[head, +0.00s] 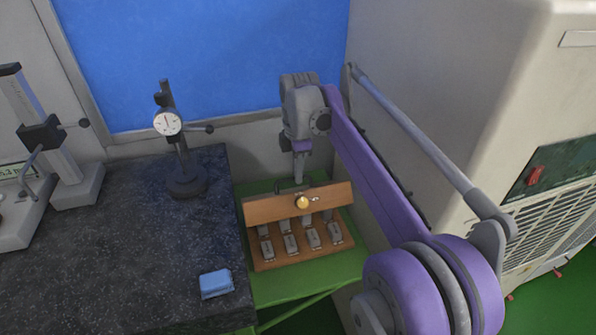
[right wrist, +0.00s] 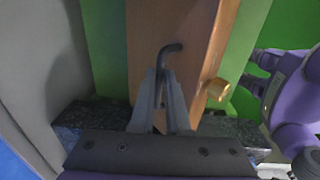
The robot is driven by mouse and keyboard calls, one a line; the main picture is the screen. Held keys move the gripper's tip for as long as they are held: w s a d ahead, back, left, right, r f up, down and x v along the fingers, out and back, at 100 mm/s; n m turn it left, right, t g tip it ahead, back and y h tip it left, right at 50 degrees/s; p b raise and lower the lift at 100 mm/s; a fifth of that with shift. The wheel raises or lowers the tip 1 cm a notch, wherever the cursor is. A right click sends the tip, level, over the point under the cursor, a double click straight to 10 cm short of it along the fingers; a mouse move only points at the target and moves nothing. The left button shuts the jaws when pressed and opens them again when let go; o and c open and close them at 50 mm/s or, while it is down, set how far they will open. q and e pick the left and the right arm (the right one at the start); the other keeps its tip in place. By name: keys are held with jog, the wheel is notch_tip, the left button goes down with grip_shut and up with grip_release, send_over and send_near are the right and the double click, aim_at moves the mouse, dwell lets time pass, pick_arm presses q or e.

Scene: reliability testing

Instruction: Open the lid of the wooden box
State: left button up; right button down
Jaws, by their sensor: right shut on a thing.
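The wooden box (head: 298,260) stands on a green surface in the head view, with several grey metal blocks showing inside. Its lid (head: 270,208) is raised and tilted up at the back, with a brass knob (head: 302,202) on its face. The lid (right wrist: 185,25) and knob (right wrist: 217,89) also show in the right wrist view. My right gripper (head: 299,180) is at the lid's upper edge, pointing down. In the right wrist view its fingers (right wrist: 165,85) are shut on a dark bent handle (right wrist: 173,48) against the lid. My left gripper is not seen.
A dark granite plate (head: 120,260) lies left of the box, bearing a dial gauge stand (head: 185,175) and a small blue block (head: 216,284). A height gauge (head: 50,140) stands farther left. A large beige machine (head: 450,90) rises close on the right; a wall is behind.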

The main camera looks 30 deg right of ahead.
jog(key=shift+f, duration=0.2)
jog(key=c, duration=1.3)
grip_release()
jog(key=o, duration=0.4)
jog(key=shift+w, duration=0.2)
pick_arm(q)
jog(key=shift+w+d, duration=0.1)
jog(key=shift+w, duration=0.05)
pick_arm(e)
jog(key=shift+s, duration=0.1)
jog(key=shift+r, duration=0.25)
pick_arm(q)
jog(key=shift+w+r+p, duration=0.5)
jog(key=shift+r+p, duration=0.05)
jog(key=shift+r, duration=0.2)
pick_arm(e)
notch_tip(320, 180, up, 10)
jog(key=shift+s+r, duration=0.2)
jog(key=shift+s, duration=0.1)
